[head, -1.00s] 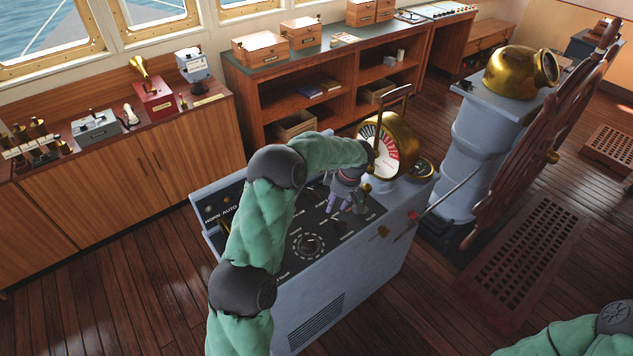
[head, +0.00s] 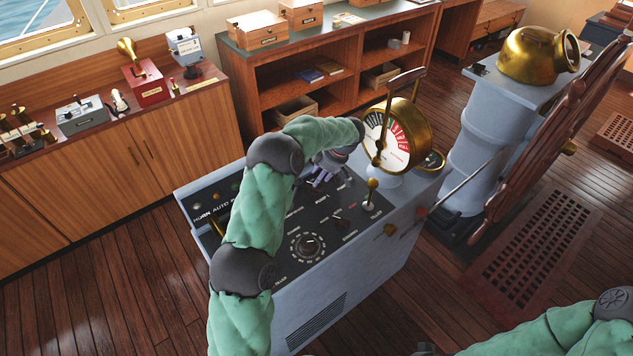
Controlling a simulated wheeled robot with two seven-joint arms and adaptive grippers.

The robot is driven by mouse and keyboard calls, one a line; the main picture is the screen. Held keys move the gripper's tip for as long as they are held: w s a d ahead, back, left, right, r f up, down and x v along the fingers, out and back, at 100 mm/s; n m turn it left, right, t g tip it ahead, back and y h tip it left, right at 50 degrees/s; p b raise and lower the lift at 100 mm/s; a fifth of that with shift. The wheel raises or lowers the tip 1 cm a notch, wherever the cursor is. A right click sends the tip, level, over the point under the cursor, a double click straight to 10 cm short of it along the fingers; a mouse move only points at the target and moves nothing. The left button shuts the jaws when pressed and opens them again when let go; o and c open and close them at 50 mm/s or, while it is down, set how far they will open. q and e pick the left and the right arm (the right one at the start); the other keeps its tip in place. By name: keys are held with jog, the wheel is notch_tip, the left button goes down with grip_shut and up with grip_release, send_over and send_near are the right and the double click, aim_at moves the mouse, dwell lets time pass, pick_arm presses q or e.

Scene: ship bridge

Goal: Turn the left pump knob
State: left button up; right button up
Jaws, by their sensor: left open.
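The grey control console (head: 345,290) stands in the middle of the head view with a dark sloping panel on top. My left gripper (head: 320,182) is open and empty over the far part of the panel, by a label that seems to read "PUMP". I cannot make out the left pump knob; the gripper and my left arm cover part of that area. A small dark knob (head: 338,217) shows nearer on the panel, clear of the fingers. A round dial knob (head: 308,245) sits closer to the front. My right forearm shows at lower right, but its gripper is not in view.
A brass telegraph (head: 413,140) with a raised handle stands right of the gripper. A small brass lever (head: 371,190) sticks up from the panel's right side. A brass-topped pedestal (head: 480,150) and wooden wheel (head: 550,140) stand further right. Wooden cabinets line the back.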

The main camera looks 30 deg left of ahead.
pick_arm(q)
jog(key=shift+x, duration=1.95)
jog(key=shift+s, duration=0.1)
grip_shut()
